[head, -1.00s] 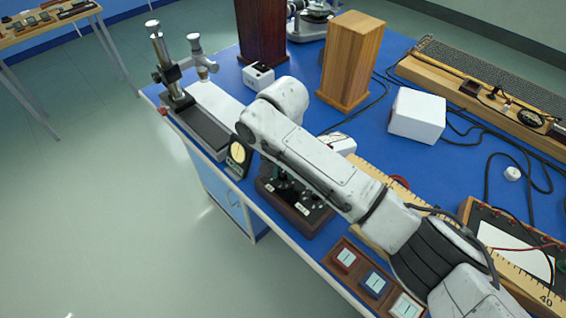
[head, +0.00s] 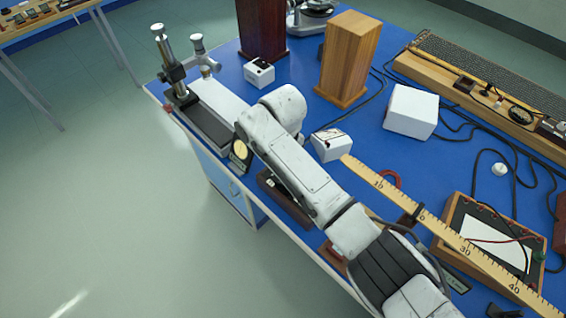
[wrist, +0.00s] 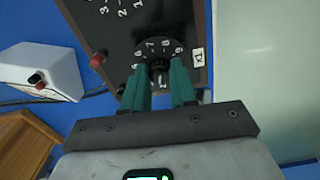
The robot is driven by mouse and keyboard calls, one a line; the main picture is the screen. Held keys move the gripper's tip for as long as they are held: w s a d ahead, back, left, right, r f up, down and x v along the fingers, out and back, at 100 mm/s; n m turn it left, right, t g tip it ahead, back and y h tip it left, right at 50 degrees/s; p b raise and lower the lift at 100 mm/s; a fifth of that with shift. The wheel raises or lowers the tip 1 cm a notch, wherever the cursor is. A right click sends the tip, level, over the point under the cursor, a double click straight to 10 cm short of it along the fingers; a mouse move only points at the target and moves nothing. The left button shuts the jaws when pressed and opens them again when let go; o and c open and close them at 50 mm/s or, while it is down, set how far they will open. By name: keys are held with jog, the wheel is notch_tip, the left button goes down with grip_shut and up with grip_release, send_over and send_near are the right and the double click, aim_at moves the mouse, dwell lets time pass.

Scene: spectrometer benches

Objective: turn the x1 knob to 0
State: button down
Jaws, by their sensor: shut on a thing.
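The x1 knob (wrist: 160,68) is black and sits on a round black dial with white numbers; 6, 7, 8 and 9 can be read along its far side. A white x1 label (wrist: 198,57) is beside the dial on the dark panel (wrist: 120,50). My gripper (wrist: 160,80) has its two teal fingers on either side of the knob, shut on it. In the head view my arm hides the gripper and knob, and only part of the brown-edged box (head: 270,187) shows.
A yellow-faced meter (head: 240,152) and a stand with a metal post (head: 165,55) are left of the box. A small white box (head: 331,145), a wooden ruler (head: 425,218) and a wooden block (head: 350,58) are to its right. The bench's front edge is close.

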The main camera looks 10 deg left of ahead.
jog(key=n, duration=0.4)
jog(key=shift+n, duration=0.3)
jog(key=n, duration=0.3)
jog(key=shift+n, duration=0.4)
jog(key=n, duration=0.3)
jog(key=shift+w, duration=0.1)
jog(key=shift+r+n, duration=0.1)
jog(key=shift+n, duration=1.9)
jog(key=c, duration=0.9)
grip_release()
notch_tip(320, 180, up, 11)
jog(key=shift+f+b, duration=0.15)
jog(key=shift+b, duration=0.2)
